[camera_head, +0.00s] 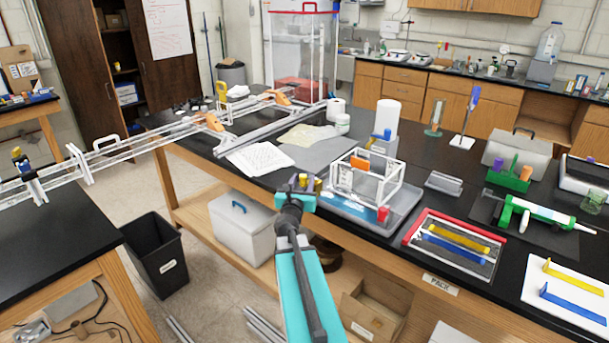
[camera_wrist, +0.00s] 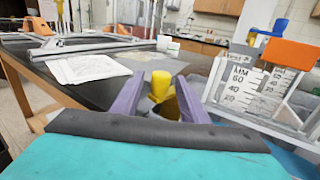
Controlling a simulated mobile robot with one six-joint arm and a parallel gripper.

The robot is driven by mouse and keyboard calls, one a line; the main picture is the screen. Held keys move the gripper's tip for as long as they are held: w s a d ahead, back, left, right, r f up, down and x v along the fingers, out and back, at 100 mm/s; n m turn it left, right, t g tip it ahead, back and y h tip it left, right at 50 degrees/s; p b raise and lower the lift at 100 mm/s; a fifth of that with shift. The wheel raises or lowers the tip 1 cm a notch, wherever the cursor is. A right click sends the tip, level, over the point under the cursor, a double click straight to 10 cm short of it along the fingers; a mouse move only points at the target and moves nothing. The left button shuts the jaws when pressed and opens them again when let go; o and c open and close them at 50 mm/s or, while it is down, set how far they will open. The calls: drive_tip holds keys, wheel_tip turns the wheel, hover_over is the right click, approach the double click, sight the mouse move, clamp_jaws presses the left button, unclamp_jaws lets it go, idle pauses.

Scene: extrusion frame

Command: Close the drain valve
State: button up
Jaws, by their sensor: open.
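My gripper (camera_head: 306,182) is at the left edge of a grey tray (camera_head: 352,212), its jaws open. In the wrist view its two purple fingers (camera_wrist: 155,92) stand to either side of a small yellow knob (camera_wrist: 160,84), which looks like the drain valve's handle. The knob also shows in the head view (camera_head: 318,184). I cannot tell whether either finger touches it. A darker part below the knob is mostly hidden by the gripper. A clear tank with white edges (camera_head: 392,190) stands on the tray, right of the gripper; its scale (camera_wrist: 240,88) shows in the wrist view.
An orange block (camera_head: 361,166) is at the tank, and a red cylinder (camera_head: 383,214) stands near the tray's front. White papers (camera_head: 260,158) lie to the left on the black bench. A red-edged panel (camera_head: 455,245) lies to the right. A metal rail frame (camera_head: 225,125) extends left.

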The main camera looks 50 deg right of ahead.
drive_tip(key=shift+p+x, duration=0.45)
drive_tip(key=shift+x, duration=1.75)
